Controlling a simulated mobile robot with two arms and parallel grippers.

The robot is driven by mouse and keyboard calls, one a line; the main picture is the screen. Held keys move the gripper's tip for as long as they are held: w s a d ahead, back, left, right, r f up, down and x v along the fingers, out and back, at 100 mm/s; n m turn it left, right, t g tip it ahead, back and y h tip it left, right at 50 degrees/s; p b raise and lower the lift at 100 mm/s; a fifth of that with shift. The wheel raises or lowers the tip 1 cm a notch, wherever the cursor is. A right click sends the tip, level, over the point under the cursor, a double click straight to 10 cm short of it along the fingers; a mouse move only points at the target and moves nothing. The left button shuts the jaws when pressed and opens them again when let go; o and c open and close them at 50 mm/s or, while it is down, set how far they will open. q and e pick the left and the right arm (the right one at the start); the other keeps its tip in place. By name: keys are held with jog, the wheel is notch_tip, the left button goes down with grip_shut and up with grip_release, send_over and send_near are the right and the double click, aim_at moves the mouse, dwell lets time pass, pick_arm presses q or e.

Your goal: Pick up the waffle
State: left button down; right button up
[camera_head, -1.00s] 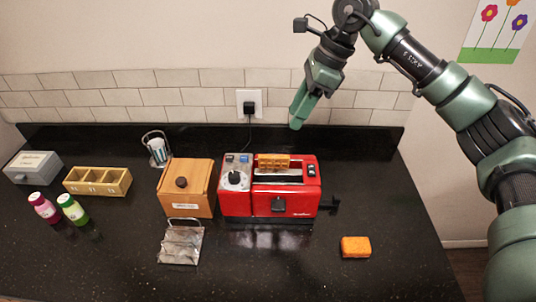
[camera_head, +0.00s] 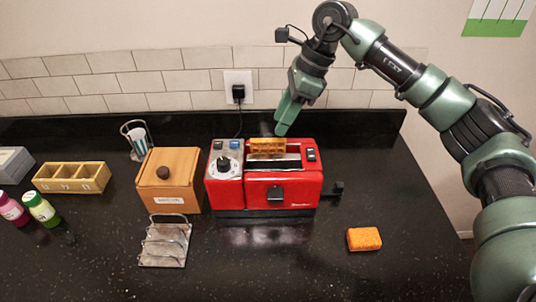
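The waffle (camera_head: 267,146) is golden brown and sticks up out of the rear slot of the red toaster (camera_head: 290,188). My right gripper (camera_head: 281,130) points down just above and behind the toaster, slightly right of the waffle's upper edge. It looks apart from the waffle. Its fingers show edge-on, so I cannot tell whether they are open or shut. My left gripper is not in view.
An orange sponge (camera_head: 364,239) lies right of the toaster. A wooden box (camera_head: 169,184) stands close to its left, with a metal rack (camera_head: 165,243) in front. A plug (camera_head: 238,92) sits in the wall behind. The right counter is mostly clear.

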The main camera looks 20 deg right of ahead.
aim_at(269, 139)
jog(key=p+x, duration=0.1)
jog(key=x, duration=0.1)
jog(key=p+x, duration=0.2)
jog(key=x, duration=0.1)
jog(key=shift+w+a, duration=0.1)
jog(key=shift+a, duration=0.25)
jog(key=shift+a+f, duration=0.1)
jog(key=shift+f, duration=0.25)
grip_shut()
